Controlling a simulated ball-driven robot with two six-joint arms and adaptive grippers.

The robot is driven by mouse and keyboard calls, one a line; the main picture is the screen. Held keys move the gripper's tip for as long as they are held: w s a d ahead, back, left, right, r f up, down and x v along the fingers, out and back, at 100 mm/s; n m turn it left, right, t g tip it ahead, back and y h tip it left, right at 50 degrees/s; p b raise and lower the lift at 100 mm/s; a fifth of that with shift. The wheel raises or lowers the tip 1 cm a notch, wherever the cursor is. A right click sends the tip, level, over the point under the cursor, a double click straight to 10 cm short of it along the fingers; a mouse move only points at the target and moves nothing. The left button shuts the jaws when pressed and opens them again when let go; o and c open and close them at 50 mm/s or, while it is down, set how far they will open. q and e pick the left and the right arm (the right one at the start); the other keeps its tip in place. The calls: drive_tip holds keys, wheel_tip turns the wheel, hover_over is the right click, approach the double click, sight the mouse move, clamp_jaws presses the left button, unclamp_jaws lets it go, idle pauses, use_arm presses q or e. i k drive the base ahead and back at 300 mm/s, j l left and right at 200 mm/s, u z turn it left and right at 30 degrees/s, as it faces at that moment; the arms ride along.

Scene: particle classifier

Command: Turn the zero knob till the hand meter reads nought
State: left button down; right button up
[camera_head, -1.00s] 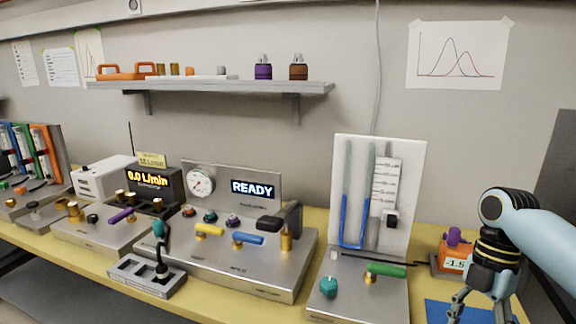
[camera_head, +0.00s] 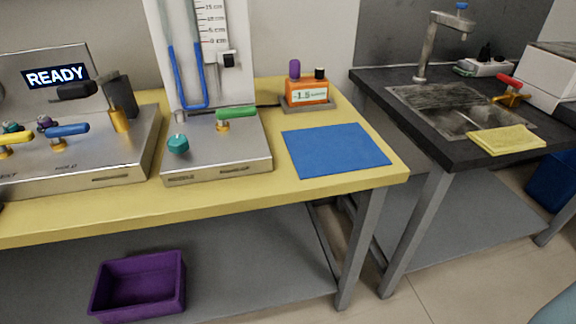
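The hand meter (camera_head: 306,94) is a small orange box in a grey cradle near the back right of the yellow bench. Its pale display reads about -1.5. A purple knob (camera_head: 294,69) and a black knob or fitting (camera_head: 319,73) stand upright on its top. I cannot tell from any label which one is the zero knob. Neither gripper is in view. Only a pale blue piece of my arm shows at the bottom right corner.
A blue mat (camera_head: 335,150) lies flat and bare before the meter. Left is a manometer panel with blue liquid, its base (camera_head: 216,160) carrying teal and green handles. A dark sink counter (camera_head: 440,140) stands right across a gap. A purple bin (camera_head: 138,285) sits below.

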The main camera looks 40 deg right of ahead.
sight(319, 72)
drive_tip(key=z, duration=1.35)
